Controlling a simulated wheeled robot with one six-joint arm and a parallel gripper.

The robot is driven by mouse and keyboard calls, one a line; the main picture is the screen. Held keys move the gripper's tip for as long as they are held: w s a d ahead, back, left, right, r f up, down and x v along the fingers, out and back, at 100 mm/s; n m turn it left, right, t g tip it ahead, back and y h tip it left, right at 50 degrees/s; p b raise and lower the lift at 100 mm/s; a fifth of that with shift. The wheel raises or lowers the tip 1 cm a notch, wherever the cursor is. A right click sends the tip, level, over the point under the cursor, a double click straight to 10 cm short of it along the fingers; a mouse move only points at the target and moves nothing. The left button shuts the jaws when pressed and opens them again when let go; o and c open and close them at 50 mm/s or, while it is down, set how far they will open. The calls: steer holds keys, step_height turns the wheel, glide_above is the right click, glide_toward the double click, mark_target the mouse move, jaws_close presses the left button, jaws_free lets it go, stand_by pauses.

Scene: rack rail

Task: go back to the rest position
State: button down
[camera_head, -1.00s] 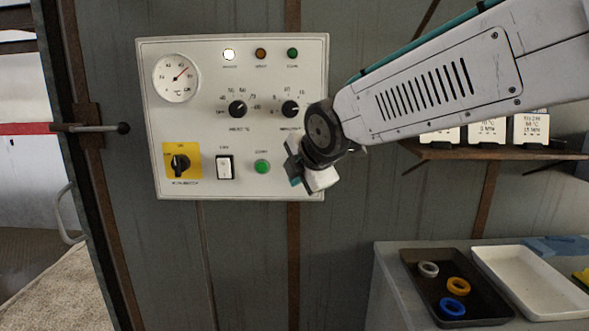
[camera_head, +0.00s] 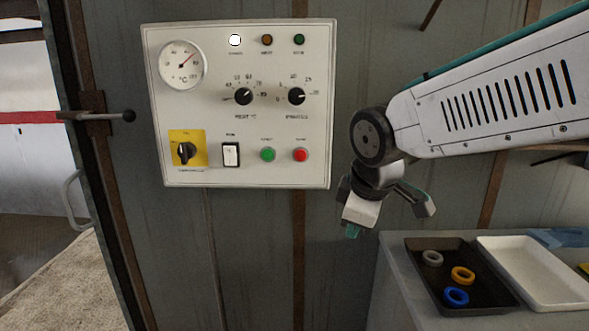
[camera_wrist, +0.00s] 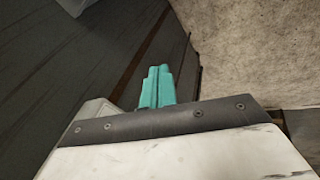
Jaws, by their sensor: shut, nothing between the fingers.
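My gripper (camera_head: 353,231) hangs in the air to the lower right of the control panel, pointing down, apart from the panel and the bench. In the wrist view its teal fingertips (camera_wrist: 157,87) are together with nothing between them. The white control panel (camera_head: 215,120) is on the grey wall. It carries a dial gauge, two black knobs, a yellow-backed rotary switch, a white rocker switch, and a green and a red button. The white lamp at its top is lit; the amber and green lamps look dark.
A bench at the lower right holds a dark tray (camera_head: 480,299) with a grey, an orange and a blue ring, and a white tray (camera_head: 535,275). A door handle (camera_head: 125,116) juts out at the left. The space below the panel is clear.

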steer(key=s+d+f+m+g, duration=0.1)
steer(key=s+d+m, duration=0.5)
steer(key=s, duration=0.5)
steer(key=s+d+f+m+g, duration=0.2)
steer(key=s+d+m, duration=0.5)
steer(key=s+d, duration=0.2)
steer(key=shift+s+d+g+h, duration=0.3)
steer(key=shift+s+h, duration=0.1)
steer(key=shift+s, duration=0.65)
